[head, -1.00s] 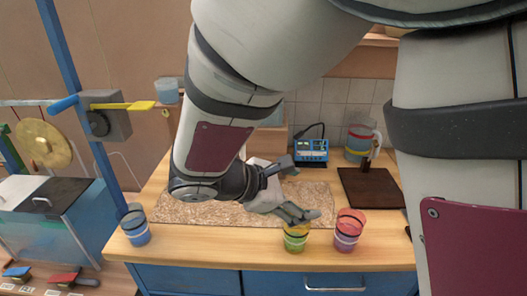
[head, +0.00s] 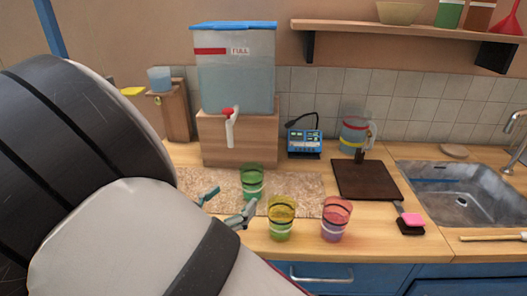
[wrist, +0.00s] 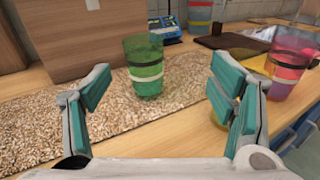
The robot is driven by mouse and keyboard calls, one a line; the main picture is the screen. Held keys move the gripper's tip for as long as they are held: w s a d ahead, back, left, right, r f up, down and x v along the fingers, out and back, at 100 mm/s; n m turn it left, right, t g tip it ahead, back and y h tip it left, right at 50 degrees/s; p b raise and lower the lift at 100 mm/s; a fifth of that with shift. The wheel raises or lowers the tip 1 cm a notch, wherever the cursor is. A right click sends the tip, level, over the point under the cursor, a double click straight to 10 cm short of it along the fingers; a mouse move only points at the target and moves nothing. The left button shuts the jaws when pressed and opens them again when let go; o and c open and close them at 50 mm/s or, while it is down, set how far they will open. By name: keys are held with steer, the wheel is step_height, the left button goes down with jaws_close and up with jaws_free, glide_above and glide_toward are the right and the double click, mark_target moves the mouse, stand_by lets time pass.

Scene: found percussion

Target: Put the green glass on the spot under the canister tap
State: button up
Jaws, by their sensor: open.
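The green glass (head: 251,181) stands upright on the speckled mat (head: 300,186), in front of the wooden block (head: 240,143). The canister (head: 236,70) sits on that block, and its tap (head: 230,122) with a red top and white spout hangs over the front, behind and left of the glass. In the wrist view the green glass (wrist: 145,66) stands beyond and between my fingers, not touching them. My gripper (head: 224,207) is open and empty, just in front of the glass; it also shows in the wrist view (wrist: 162,90). A marked spot under the tap is not discernible.
A yellow glass (head: 282,218) and a red-purple glass (head: 336,219) stand close to the right of my gripper at the counter front. A blue meter (head: 305,143), a jug (head: 354,136), a dark board (head: 367,180) and a sink (head: 461,194) lie farther right.

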steer(key=shift+w+a+f+n+t+y, duration=0.2)
steer(key=shift+a+f+n+t+y, duration=0.2)
steer(key=shift+a+f+n+t, duration=0.25)
steer(key=shift+w+d, duration=0.15)
steer(key=shift+w, duration=0.2)
glide_toward(256, 165)
steer(key=shift+w+d, duration=0.6)
steer(key=shift+a+x, duration=0.2)
steer(key=shift+x, duration=2.55)
steer(key=shift+r, duration=0.1)
jaws_close()
